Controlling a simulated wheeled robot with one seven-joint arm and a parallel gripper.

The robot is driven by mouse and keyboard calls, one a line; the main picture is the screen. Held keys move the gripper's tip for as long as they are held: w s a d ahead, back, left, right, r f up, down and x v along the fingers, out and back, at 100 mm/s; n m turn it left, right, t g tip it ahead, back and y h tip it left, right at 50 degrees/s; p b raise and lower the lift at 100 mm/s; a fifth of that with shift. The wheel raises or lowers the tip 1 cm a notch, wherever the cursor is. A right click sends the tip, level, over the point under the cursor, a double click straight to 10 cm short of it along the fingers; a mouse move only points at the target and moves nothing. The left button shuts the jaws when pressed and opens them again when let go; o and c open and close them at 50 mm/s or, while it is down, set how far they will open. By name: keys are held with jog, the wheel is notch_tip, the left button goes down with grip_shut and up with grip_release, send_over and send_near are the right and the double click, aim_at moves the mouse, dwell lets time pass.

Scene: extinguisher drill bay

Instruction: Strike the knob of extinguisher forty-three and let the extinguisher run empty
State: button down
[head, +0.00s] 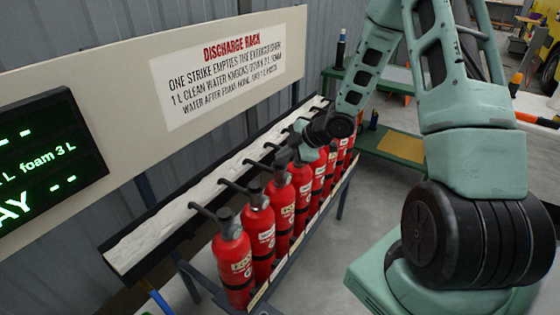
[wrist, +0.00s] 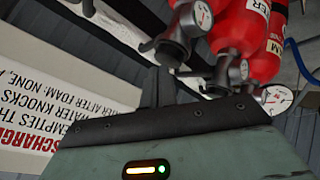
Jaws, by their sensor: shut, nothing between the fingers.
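Several red extinguishers (head: 232,262) stand upright in a row in a rack, each with a dark knob and a nozzle pointing toward the trough. Their number labels are too small to read, so I cannot tell which is forty-three. My gripper (head: 299,157) is shut and empty, over the tops of the extinguishers around the middle of the row, and hides some of them. In the wrist view my gripper (wrist: 160,88) lies close to extinguisher heads with round gauges (wrist: 203,15) and red bodies (wrist: 238,25). I cannot tell whether it touches a knob.
A long trough (head: 150,232) with white foam-like filling runs behind the row. A sign board (head: 225,75) and a black screen with green text (head: 45,160) are above it. A green bench (head: 385,145) stands behind at the right. Grey floor is open between.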

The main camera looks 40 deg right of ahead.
aim_at(283, 162)
jog(key=shift+r+p, duration=2.8)
jog(key=shift+r, duration=0.25)
jog(key=shift+f, duration=0.1)
jog(key=s+a+r+m+g+h, duration=0.2)
jog(key=s+a+r, duration=0.2)
jog(key=a, duration=0.5)
jog(key=s+a+r+m+g+h, duration=0.15)
jog(key=s+a+r, duration=0.3)
jog(key=a, duration=0.45)
jog(key=s+a+r+m+g, duration=0.2)
jog(key=s+a, duration=0.2)
jog(key=s, duration=0.6)
jog(key=s+a+r+m+g, duration=0.2)
jog(key=s+a, duration=0.3)
jog(key=s, duration=0.6)
jog(key=shift+s+r+h, duration=0.15)
jog(key=shift+r+h, duration=0.2)
jog(key=shift+r, duration=0.35)
